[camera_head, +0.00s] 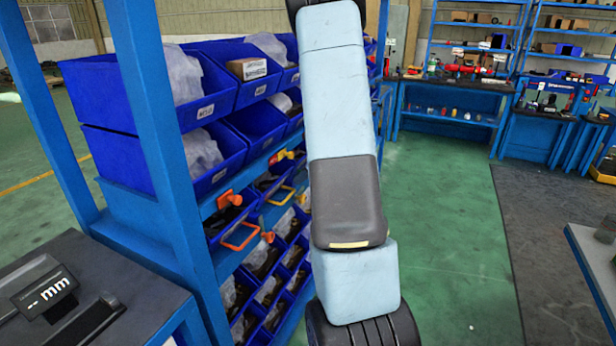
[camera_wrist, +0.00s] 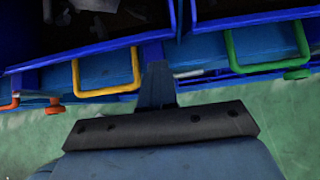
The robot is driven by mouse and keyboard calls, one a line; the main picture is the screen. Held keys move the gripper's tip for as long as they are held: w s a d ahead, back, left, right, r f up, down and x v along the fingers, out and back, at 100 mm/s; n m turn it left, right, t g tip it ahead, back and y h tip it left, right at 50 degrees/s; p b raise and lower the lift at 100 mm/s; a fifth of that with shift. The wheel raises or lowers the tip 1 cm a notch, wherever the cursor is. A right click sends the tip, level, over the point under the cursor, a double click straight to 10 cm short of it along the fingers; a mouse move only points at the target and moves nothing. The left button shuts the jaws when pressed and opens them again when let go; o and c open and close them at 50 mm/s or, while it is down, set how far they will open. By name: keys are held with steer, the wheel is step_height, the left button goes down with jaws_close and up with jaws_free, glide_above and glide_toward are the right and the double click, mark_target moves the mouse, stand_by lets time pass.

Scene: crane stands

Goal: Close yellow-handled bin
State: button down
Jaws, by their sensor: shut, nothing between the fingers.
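The yellow-handled bin (camera_wrist: 40,68) is a blue bin with a yellow loop handle (camera_wrist: 105,72) on its front face, left of centre in the wrist view. Its open top shows a dark inside with pale contents. How far it sticks out from its neighbours is hard to tell. The yellow handle also shows in the head view (camera_head: 281,196), on the rack left of my arm. My gripper (camera_wrist: 156,75) is shut and empty, just right of the yellow handle near the bin fronts. Contact cannot be told. My arm hides the gripper in the head view.
A green-handled bin (camera_wrist: 268,45) is right of my gripper in the wrist view. An orange-handled bin (camera_head: 240,236) sits nearby on the blue rack (camera_head: 178,200). Large blue bins (camera_head: 165,80) are above. Green floor (camera_head: 440,200) is clear right of my arm.

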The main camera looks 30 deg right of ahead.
steer(key=shift+w+a, duration=0.3)
steer(key=shift+a, duration=0.1)
steer(key=s+d+r, duration=0.6)
steer(key=s+r, duration=0.1)
steer(key=s, duration=0.3)
steer(key=shift+d, duration=0.3)
steer(key=shift+a, duration=0.1)
steer(key=s+a+r+n+g, duration=0.1)
steer(key=s+a+r+n, duration=0.1)
steer(key=a+r+n, duration=0.4)
steer(key=s+a+r+n+g, duration=0.1)
steer(key=s+a+r+n, duration=0.15)
steer(key=a, duration=0.45)
steer(key=s+a+r+n+g, duration=0.1)
steer(key=s+a+r+n, duration=0.15)
steer(key=a+n, duration=0.4)
steer(key=s+a+r+n+h, duration=0.2)
steer(key=s+a+r+n, duration=0.1)
steer(key=s+a+n, duration=0.2)
steer(key=s+a+r+n+h, duration=0.2)
steer(key=s+a+n, duration=0.3)
steer(key=s+n, duration=0.4)
steer(key=shift+s+r+n+t+h, duration=0.3)
steer(key=shift+r+n+t, duration=0.1)
steer(key=shift+r, duration=0.15)
